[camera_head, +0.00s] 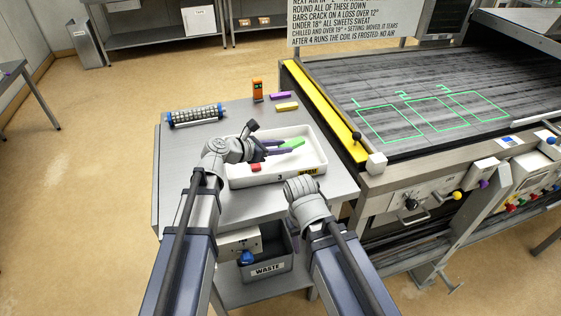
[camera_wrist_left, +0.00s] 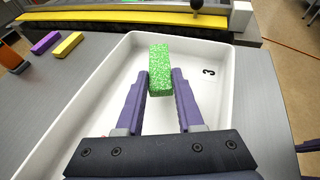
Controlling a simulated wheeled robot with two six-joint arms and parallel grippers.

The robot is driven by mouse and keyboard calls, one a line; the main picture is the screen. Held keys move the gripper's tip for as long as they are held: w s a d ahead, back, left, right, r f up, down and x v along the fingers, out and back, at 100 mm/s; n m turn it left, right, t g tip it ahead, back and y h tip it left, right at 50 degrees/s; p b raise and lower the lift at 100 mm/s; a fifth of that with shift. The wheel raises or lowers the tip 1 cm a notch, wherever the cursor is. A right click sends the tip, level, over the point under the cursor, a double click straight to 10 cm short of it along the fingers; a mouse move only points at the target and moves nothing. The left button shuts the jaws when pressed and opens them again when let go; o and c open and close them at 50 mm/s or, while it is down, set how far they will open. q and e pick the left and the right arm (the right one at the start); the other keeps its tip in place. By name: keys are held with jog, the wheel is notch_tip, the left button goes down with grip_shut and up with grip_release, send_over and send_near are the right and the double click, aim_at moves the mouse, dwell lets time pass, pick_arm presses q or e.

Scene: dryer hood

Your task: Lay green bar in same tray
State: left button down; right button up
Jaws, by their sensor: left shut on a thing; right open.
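My left gripper (camera_head: 285,147) is over the white tray (camera_head: 316,174), shut on the green bar (camera_head: 294,143). In the left wrist view the speckled green bar (camera_wrist_left: 160,70) is between the purple fingertips, within the tray walls. Whether it touches the tray floor is hard to tell. A red bar (camera_head: 255,167) lies in the left part of the tray, beside the gripper. The tray is marked 3 on its front and inside. My right gripper (camera_head: 303,188) is in front of the tray's near right side; its fingers are mostly hidden.
A purple bar (camera_head: 280,96) and a yellow bar (camera_head: 287,106) lie behind the tray near an orange device (camera_head: 257,89). A roller (camera_head: 195,116) lies at left. The belt (camera_head: 420,85) with marked squares is at right. A waste bin (camera_head: 265,266) stands below.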

aim_at(281, 161)
pick_arm(q)
notch_tip(281, 161, down, 4)
jog(key=b, duration=0.3)
jog(key=shift+r+b, duration=0.2)
jog(key=shift+b, duration=0.15)
jog(key=shift+f, duration=0.15)
jog(key=c, duration=0.5)
grip_release()
jog(key=shift+c, duration=0.2)
